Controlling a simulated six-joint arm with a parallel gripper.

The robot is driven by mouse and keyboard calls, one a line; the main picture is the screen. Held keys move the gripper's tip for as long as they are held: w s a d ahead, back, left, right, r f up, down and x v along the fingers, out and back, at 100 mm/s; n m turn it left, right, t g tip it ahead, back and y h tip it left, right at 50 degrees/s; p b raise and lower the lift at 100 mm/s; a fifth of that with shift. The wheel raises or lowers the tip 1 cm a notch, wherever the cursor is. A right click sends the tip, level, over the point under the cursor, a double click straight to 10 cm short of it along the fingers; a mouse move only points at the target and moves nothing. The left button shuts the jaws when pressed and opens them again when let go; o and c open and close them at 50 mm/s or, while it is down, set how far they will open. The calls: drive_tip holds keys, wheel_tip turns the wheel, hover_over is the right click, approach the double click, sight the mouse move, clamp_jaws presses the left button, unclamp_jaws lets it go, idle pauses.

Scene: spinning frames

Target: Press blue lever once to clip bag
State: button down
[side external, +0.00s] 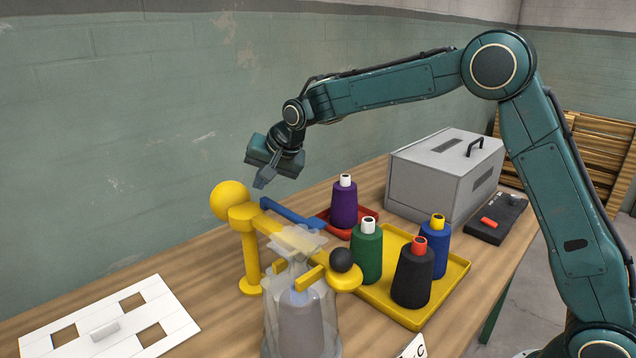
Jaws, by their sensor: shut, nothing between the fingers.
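The blue lever (291,213) juts out from behind the yellow clipping stand (247,250), pointing up and left, with one end close to the red tray. The yellow stand has a ball on top and an arm running to the right, ending in a black knob (341,260). A clear bag (272,318) hangs under that arm, its gathered neck at the arm; a grey-purple cone shows inside. My gripper (260,182) is shut and empty, pointing down in the air above the lever and the yellow ball, apart from both.
A yellow tray (458,282) holds green, black and blue spools. A purple spool (344,203) stands on a red tray (366,218). A grey box (430,178) and a black switch panel (482,228) are behind. A white board with cutouts (170,308) lies front left.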

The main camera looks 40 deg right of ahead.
sight(263, 197)
drive_tip(key=shift+s+f, duration=0.2)
drive_tip(key=shift+f, duration=0.7)
drive_tip(key=shift+s+f, duration=0.2)
drive_tip(key=shift+f, duration=0.65)
idle(2.2)
drive_tip(key=shift+r, duration=1.25)
drive_tip(key=shift+w+r, duration=0.25)
drive_tip(key=shift+r, duration=1)
drive_tip(key=shift+w+r, duration=0.25)
drive_tip(key=shift+r, duration=1)
